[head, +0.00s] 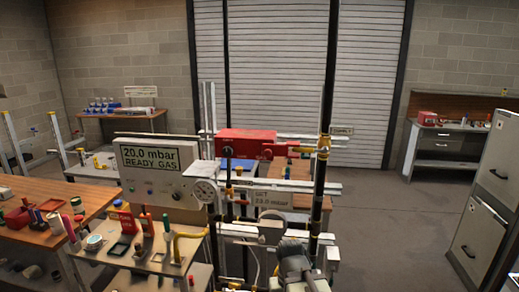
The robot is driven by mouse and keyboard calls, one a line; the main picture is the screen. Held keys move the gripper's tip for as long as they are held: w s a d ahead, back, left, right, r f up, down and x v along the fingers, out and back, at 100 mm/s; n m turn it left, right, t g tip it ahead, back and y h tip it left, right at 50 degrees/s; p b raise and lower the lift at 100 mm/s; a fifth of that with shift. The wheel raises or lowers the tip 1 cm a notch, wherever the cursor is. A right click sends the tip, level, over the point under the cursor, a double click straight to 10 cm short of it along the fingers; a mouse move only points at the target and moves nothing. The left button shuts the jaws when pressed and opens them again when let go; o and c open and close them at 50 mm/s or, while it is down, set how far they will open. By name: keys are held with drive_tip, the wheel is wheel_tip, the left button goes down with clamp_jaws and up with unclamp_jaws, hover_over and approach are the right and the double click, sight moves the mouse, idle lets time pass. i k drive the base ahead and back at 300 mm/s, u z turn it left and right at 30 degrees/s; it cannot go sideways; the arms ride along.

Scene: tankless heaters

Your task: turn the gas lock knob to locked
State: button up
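A pale control panel (155,172) stands left of centre, with a screen (149,158) reading "20.0 mbar READY GAS". A small round knob (176,196) sits on its lower right face, beside a white dial gauge (205,191). I cannot tell whether this is the gas lock knob or how it is set. A grey and black mechanism at the bottom centre appears to be my gripper (293,262), in front of the pipework. Its fingers cannot be made out, nor whether it touches anything.
A red box (245,143) is behind. A cluttered bench (140,262) is at left, a filing cabinet (490,200) at right. Floor (400,220) between is clear.

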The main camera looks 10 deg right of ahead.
sight(228, 151)
drive_tip(key=u, duration=2.15)
drive_tip(key=i, duration=0.55)
drive_tip(key=z, duration=0.25)
